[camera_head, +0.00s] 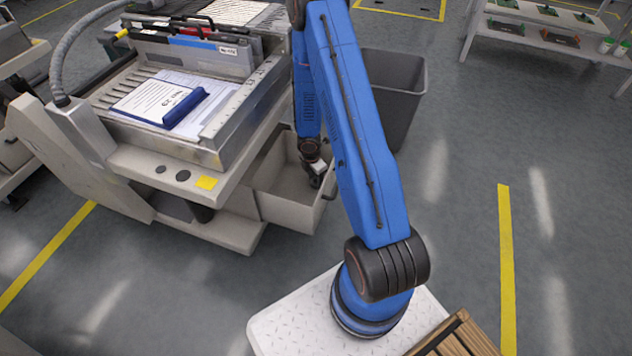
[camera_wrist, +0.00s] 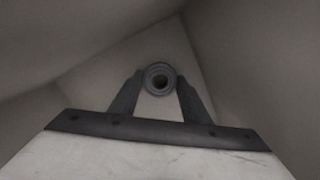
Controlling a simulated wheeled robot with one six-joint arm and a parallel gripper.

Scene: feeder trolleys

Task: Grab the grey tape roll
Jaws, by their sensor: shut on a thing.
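The grey tape roll (camera_wrist: 161,78) shows in the wrist view as a dark grey ring with a dark hole, between the tips of my gripper (camera_wrist: 160,90). My gripper is shut on it, one finger on each side. Pale grey walls and a floor surround it in that view. In the head view my gripper (camera_head: 316,181) is down in the open drawer (camera_head: 262,196) of the feeder trolley. The roll cannot be made out in the head view.
The feeder trolley (camera_head: 120,158) stands at the left, with papers and a blue item on top. A dark grey bin (camera_head: 405,85) stands behind my arm. A shelf (camera_head: 530,40) is at the back right. The floor at the right is clear.

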